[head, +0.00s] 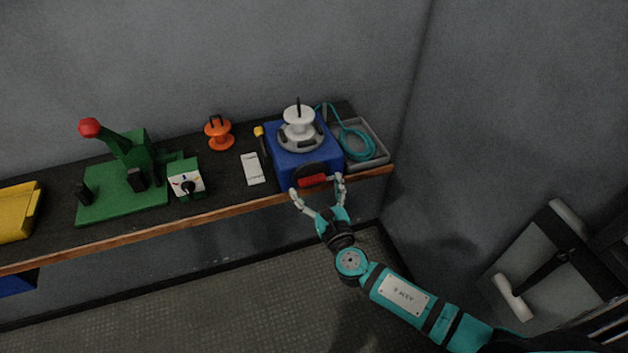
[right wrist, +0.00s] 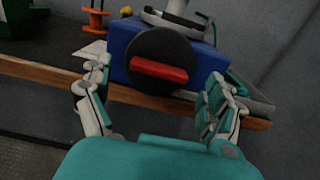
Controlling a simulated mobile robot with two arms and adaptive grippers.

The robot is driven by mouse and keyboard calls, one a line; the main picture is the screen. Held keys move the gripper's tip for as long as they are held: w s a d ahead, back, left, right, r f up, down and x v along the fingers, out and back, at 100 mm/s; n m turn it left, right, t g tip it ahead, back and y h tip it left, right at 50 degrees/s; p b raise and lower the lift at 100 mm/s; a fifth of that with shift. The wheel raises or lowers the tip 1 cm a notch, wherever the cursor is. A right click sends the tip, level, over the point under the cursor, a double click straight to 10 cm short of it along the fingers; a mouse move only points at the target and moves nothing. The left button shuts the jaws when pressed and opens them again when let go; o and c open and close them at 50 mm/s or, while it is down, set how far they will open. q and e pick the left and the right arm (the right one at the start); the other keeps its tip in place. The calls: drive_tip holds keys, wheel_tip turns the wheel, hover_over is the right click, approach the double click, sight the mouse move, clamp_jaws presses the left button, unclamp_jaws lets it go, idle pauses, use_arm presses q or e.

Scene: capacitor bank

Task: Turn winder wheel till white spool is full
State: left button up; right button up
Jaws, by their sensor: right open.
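The winder is a blue box (head: 288,165) on the bench with a white spool (head: 298,121) upright on its grey top. On its front is a dark round wheel (right wrist: 162,50) with a red bar handle (right wrist: 158,71), which lies almost level. The handle also shows in the head view (head: 313,181). My left gripper is not in view.
A grey tray (head: 377,152) holds the coil right of the winder. An orange spool (head: 218,133), a white card (head: 253,168), a switch box (head: 187,180) and a green press (head: 125,195) stand to the left. The bench's wooden front edge (head: 130,237) runs below the winder.

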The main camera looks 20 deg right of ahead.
drive_tip(key=shift+w, duration=0.95)
drive_tip(key=c, duration=1.2)
